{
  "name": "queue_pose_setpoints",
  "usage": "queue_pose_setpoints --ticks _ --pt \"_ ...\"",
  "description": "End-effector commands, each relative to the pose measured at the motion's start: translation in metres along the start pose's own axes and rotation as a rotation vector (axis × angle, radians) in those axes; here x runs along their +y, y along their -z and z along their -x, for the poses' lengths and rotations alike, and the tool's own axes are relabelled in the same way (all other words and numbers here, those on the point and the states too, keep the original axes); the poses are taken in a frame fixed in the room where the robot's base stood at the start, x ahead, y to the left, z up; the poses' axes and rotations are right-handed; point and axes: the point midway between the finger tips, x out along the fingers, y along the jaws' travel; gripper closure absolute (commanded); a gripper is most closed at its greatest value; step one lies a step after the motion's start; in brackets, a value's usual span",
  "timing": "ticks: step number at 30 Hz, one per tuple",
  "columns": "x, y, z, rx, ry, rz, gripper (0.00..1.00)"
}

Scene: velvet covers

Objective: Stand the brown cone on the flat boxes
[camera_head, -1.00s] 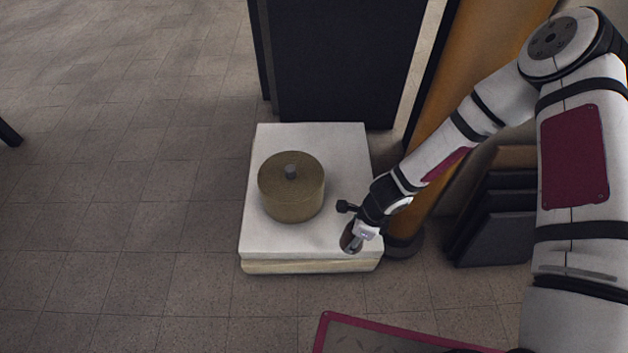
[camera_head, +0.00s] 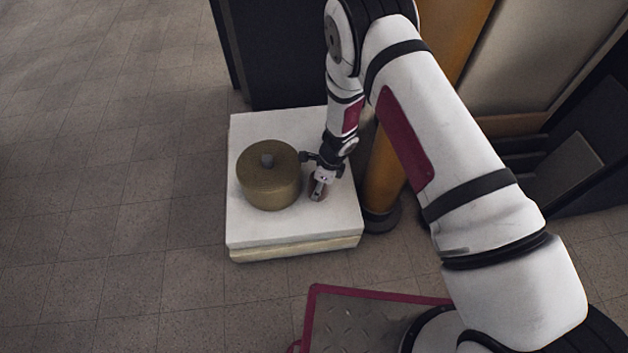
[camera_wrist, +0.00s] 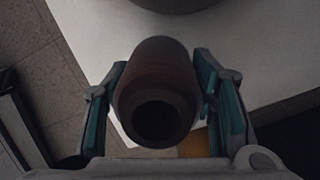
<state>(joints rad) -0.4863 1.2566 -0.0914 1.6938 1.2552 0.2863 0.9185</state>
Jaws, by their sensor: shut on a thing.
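The brown cone (camera_wrist: 158,75) is between the two fingers of my gripper (camera_wrist: 160,105) in the wrist view, with its round hollow end toward the camera. In the head view my gripper (camera_head: 317,186) is shut on the cone (camera_head: 315,193), to the right of the round container and over the right part of the flat boxes. The flat boxes (camera_head: 290,229) are a low white-topped stack on the floor. I cannot tell whether the cone touches the top; the fingers hide part of it.
A round olive-brown container (camera_head: 268,180) with a grey knob stands on the left of the boxes. An orange-brown column (camera_head: 385,175) stands close on their right. A dark panel (camera_head: 280,60) rises behind. The front strip of the box top is clear.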

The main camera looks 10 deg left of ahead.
Motion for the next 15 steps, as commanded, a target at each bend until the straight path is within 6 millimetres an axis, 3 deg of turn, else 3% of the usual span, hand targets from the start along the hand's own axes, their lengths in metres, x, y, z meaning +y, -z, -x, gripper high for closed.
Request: queue_pose_setpoints --ticks 6,11,15 --pt "-0.026 -0.017 -0.009 0.003 0.000 0.004 0.83" --pt "-0.031 -0.020 -0.011 0.003 -0.002 0.000 0.83" --pt "-0.030 -0.017 -0.026 0.003 -0.003 0.000 0.83"
